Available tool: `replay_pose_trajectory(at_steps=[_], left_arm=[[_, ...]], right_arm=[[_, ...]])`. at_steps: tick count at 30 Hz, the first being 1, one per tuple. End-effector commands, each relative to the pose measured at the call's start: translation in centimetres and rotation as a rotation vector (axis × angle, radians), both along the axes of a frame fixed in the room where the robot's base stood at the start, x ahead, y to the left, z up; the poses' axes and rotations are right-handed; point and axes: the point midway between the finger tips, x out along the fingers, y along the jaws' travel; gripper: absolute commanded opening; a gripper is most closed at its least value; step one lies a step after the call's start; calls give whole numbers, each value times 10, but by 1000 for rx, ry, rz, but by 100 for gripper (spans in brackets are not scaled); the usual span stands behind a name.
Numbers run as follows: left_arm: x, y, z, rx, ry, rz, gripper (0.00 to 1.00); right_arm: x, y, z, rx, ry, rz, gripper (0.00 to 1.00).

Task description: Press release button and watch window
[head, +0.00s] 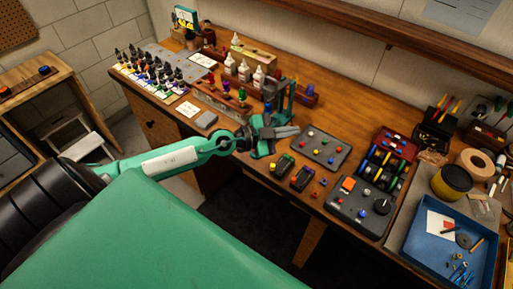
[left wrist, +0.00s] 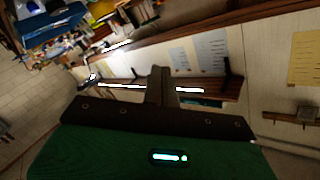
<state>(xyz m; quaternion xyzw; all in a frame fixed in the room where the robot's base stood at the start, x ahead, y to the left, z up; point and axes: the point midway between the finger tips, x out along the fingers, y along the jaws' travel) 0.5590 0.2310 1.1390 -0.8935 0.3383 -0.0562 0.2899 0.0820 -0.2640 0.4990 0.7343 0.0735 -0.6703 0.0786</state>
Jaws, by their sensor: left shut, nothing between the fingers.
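My left gripper (head: 287,132) is shut and empty above the workbench, left of a dark panel (head: 322,150) with several coloured buttons. In the left wrist view its closed fingers (left wrist: 160,85) point toward the wall and shelf. A dark control box (head: 360,206) with an orange square button (head: 348,184), a black knob (head: 382,206) and small coloured buttons lies near the bench's front edge, apart from the gripper. I cannot tell which button is the release button, and no window can be made out. My right gripper is not in view.
Paint bottles (head: 160,72) and white bottles (head: 243,70) stand on the left of the bench. A tray of coloured parts (head: 383,166) lies right of the panel. A blue tray (head: 410,255) is at the far right. A wall shelf (head: 345,32) runs above.

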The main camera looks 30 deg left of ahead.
Motion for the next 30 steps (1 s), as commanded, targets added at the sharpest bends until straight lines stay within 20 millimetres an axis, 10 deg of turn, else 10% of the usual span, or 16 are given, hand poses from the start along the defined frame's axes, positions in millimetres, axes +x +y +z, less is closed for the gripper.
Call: replay_pose_trajectory(at_steps=[12,30], left_arm=[[23,130,-71,508,436,84,0],[23,138,-80,527,457,102,0]], right_arm=[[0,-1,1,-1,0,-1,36],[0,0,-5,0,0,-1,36]])
